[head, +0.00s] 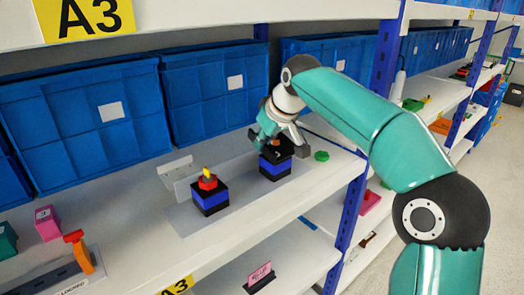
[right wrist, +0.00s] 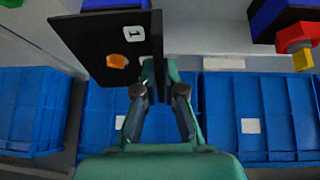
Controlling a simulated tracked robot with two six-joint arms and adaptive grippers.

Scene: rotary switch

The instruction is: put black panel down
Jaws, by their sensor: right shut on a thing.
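My right gripper (head: 281,138) reaches over the shelf from the right and is above the right-hand black-and-blue block (head: 274,170). In the right wrist view the gripper (right wrist: 160,84) is shut on the edge of the black panel (right wrist: 92,38). The panel is a thin square plate with a white "1" label and an orange spot. In the head view the panel is small and partly hidden by the gripper. I cannot tell whether it touches the block. My left gripper is not in view.
A second black-and-blue block (head: 210,198) with a red and yellow knob (head: 207,179) stands to the left on a grey plate (head: 183,220). Blue bins (head: 85,115) line the back. A green disc (head: 321,156) lies right of the gripper. A white bracket (head: 178,170) stands behind.

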